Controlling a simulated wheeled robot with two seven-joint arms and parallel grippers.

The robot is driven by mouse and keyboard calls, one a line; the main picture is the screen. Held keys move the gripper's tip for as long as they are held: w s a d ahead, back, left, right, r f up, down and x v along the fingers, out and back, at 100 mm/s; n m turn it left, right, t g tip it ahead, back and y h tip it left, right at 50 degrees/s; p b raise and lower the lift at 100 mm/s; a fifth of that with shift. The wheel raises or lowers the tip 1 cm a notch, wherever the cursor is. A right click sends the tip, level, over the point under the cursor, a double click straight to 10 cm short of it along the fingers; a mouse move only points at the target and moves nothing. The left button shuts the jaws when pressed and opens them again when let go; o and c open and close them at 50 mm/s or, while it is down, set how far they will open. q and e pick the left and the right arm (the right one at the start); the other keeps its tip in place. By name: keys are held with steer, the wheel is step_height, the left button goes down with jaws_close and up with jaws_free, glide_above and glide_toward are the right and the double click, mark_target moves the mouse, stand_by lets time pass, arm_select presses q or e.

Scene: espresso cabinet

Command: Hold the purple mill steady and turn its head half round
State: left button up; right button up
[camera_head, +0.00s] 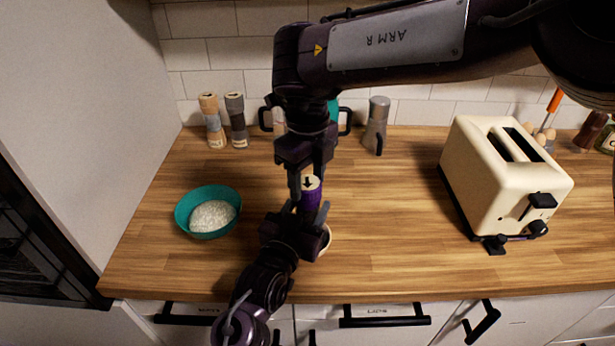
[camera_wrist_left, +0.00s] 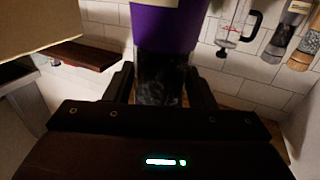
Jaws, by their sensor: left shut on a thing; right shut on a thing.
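The purple mill (camera_head: 310,198) is in the middle of the counter, mostly hidden between my two grippers. Its pale head carries a black arrow that points toward the front of the counter. My right gripper (camera_head: 307,181) comes down from above and is shut on the mill's head. My left gripper (camera_head: 299,215) reaches in from the front and is shut on the mill's body. In the left wrist view the dark, see-through lower body sits between the left fingers, with the purple part (camera_wrist_left: 168,27) above. The mill's foot is hidden.
A teal bowl of white grains (camera_head: 209,212) stands to the left. Two other mills (camera_head: 212,121) (camera_head: 237,120) and a grey moka pot (camera_head: 377,125) stand along the back wall. A cream toaster (camera_head: 505,178) is at the right. The counter between mill and toaster is clear.

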mark_target(308, 182)
steer(key=m, duration=1)
steer(key=shift+m, duration=0.3)
steer(key=shift+w+m, duration=0.1)
steer(key=shift+m, duration=1.5)
steer(key=shift+d, duration=0.1)
steer(key=o, duration=1)
steer(key=shift+r, duration=0.1)
step_height(308, 182, up, 12)
steer(key=shift+f, duration=0.1)
